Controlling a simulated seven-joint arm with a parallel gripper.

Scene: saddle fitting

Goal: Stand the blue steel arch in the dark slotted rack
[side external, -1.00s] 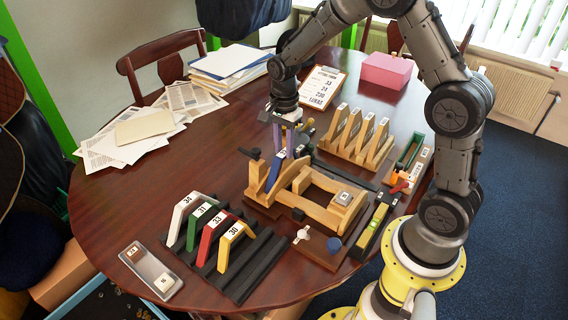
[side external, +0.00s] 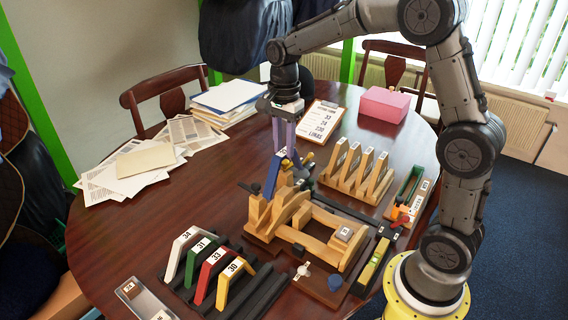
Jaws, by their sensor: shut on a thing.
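The blue steel arch (side external: 272,176) with a white number label is in my gripper (side external: 284,147), whose fingers are shut on its upper part. The arch is tilted in the picture and sits just above the left end of the wooden fixture (side external: 322,247). I cannot tell whether its lower end is clear of the wood. The dark slotted rack (side external: 262,296) lies at the front left. A white arch (side external: 176,258), a green arch (side external: 193,264), a red arch (side external: 205,281) and a yellow arch (side external: 224,287) stand in it. Part of its slots at the right is bare.
A wooden rack of numbered wedges (side external: 357,172) stands behind the fixture. A spirit level (side external: 373,263) and a green tray (side external: 409,184) lie right. A clear tray (side external: 144,300) is at the front left. A clipboard (side external: 320,121), pink box (side external: 384,105) and papers (side external: 150,160) lie farther back.

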